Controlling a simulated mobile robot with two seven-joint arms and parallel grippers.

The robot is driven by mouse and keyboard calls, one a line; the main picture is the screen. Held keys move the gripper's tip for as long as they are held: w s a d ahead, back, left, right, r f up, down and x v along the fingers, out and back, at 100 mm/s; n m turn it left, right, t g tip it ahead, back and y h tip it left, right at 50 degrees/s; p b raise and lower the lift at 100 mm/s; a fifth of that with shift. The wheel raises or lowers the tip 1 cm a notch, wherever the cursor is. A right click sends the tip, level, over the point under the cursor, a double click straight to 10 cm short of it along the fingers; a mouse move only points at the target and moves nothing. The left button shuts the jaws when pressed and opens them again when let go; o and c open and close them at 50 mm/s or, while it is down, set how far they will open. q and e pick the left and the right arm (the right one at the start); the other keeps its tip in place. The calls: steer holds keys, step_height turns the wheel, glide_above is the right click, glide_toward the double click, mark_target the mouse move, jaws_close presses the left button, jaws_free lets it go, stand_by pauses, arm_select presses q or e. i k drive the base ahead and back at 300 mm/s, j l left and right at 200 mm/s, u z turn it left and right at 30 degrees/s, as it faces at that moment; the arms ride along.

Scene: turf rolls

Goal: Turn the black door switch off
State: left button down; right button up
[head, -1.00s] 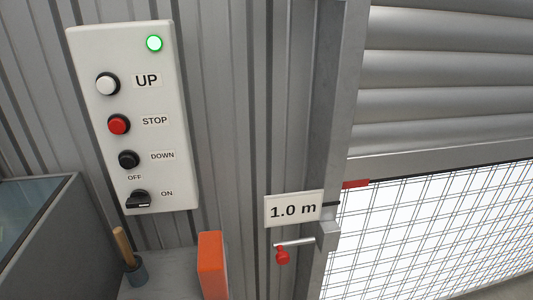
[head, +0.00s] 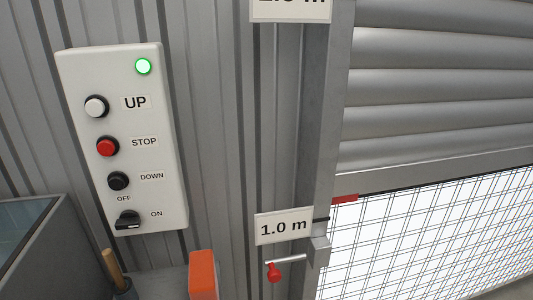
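The black door switch (head: 128,221) is a rotary knob at the bottom of a white control box (head: 155,190) on the corrugated wall. Its pointer lies roughly sideways, toward the ON label (head: 157,214). The OFF label (head: 124,198) is above the knob. A green lamp (head: 143,66) is lit at the top of the box. Above the switch are a white UP button (head: 96,106), a red STOP button (head: 107,146) and a black DOWN button (head: 118,181). Neither of my grippers is in view.
A roller door (head: 440,90) hangs partly raised at the right, with a bright grid opening below it. A 1.0 m sign (head: 284,229) and a red-knobbed pin (head: 274,271) are on the door post. An orange block (head: 203,274) and a wooden handle (head: 112,268) stand below the box.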

mark_target(128, 219)
steer(key=z, duration=1.15)
steer(key=u, duration=2.05)
steer(key=k+j+u, duration=0.15)
steer(key=j+u, duration=0.1)
steer(key=j, duration=0.25)
steer(key=k, duration=0.05)
